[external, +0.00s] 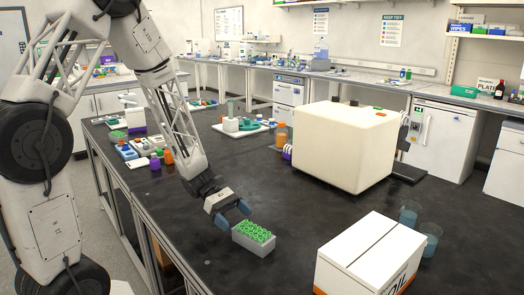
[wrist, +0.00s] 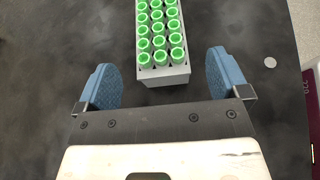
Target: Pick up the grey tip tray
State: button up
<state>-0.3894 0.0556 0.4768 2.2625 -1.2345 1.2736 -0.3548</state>
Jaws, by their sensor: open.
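The grey tip tray (external: 253,245) stands on the black bench top in the external view, filled with several green-topped tubes or tips. In the wrist view the tray (wrist: 164,76) is at the top centre, its far end cut off by the frame edge. My gripper (external: 230,213) is low over the bench at the tray's left back side. In the wrist view my gripper (wrist: 162,80) is open, with its blue fingers apart and the tray's near end lying between and beyond them. The fingers do not appear to touch the tray.
A white box (external: 368,255) stands to the right of the tray, with blue beakers (external: 429,240) beside it. A large cream machine (external: 345,147) stands behind. Coloured bottles and racks (external: 135,148) sit at the back left. The bench around the tray is clear.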

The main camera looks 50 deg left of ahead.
aim_at(248, 229)
jog(key=shift+d, duration=0.15)
jog(key=shift+x, duration=2.45)
jog(key=shift+f, duration=0.1)
jog(key=c, duration=1)
jog(key=shift+r, duration=1.85)
jog(key=s, duration=0.5)
jog(key=s+r, duration=0.1)
jog(key=s, duration=0.4)
jog(key=s+a, duration=0.1)
jog(key=s, duration=0.5)
jog(key=shift+r, duration=0.2)
jog(key=shift+d, duration=0.1)
